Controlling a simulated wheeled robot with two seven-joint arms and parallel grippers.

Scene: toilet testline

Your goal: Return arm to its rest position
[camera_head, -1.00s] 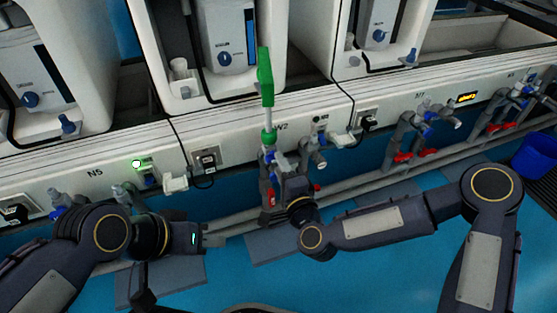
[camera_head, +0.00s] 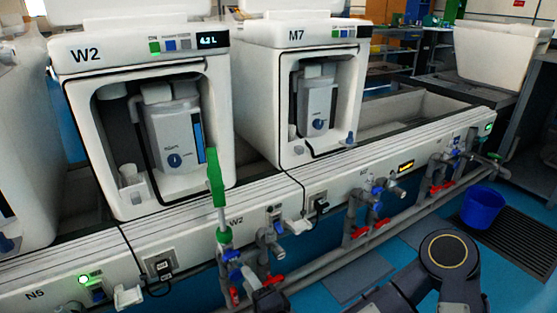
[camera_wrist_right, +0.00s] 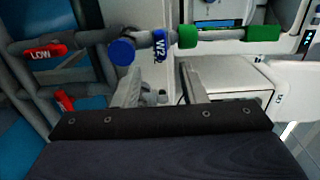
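My right gripper (camera_head: 268,296) is at the bottom edge of the head view, mostly cut off, close to the pipes and valves below the W2 unit. In the right wrist view its two fingers are apart with nothing between them (camera_wrist_right: 162,80). A blue round knob (camera_wrist_right: 122,51) and a W2-tagged pipe lie just beyond the fingers. My right arm (camera_head: 447,257) shows at the lower right of the head view. My left gripper is in neither current view.
A vertical pipe with green ends (camera_head: 217,180) stands in front of the W2 unit (camera_head: 80,130). Red-handled valves (camera_head: 363,232) line the pipes. A blue bucket (camera_head: 483,207) is on the floor at right. The M7 unit (camera_head: 270,80) stands behind.

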